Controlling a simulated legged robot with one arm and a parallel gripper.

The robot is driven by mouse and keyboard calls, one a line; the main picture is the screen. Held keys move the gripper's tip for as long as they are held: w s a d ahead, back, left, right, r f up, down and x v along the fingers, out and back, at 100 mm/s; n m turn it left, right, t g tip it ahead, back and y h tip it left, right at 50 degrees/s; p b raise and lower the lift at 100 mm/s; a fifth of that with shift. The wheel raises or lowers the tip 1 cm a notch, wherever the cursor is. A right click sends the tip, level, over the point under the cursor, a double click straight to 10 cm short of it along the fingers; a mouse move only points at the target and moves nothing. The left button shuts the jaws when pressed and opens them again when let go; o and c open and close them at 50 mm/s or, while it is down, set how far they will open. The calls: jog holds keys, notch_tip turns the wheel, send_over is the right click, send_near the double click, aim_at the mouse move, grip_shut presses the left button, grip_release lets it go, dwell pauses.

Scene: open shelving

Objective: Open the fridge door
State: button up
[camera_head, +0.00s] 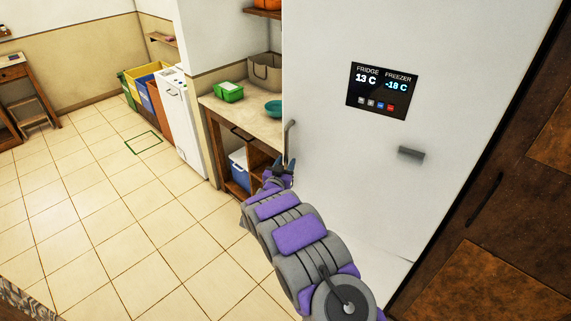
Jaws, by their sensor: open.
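The fridge door (345,165) is a large white panel on the right, and it looks shut. It has a black display (382,91) reading fridge 13 C and freezer -18 C. A slim grey vertical handle (290,138) stands at its left edge. My gripper (284,168), at the end of my purple and grey arm, is at the lower end of this handle, with its jaws open. Whether the fingers touch the handle or sit around it, I cannot tell. A short grey bar (411,153) sticks out from the white front, below and right of the display.
A dark brown cabinet (470,265) is on the right. A white appliance (180,120) and several bins stand further back. The tiled floor at left is clear.

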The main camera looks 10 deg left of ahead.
jog(key=shift+w+d, duration=0.1)
jog(key=shift+w, duration=0.25)
grip_shut()
dwell(0.5)
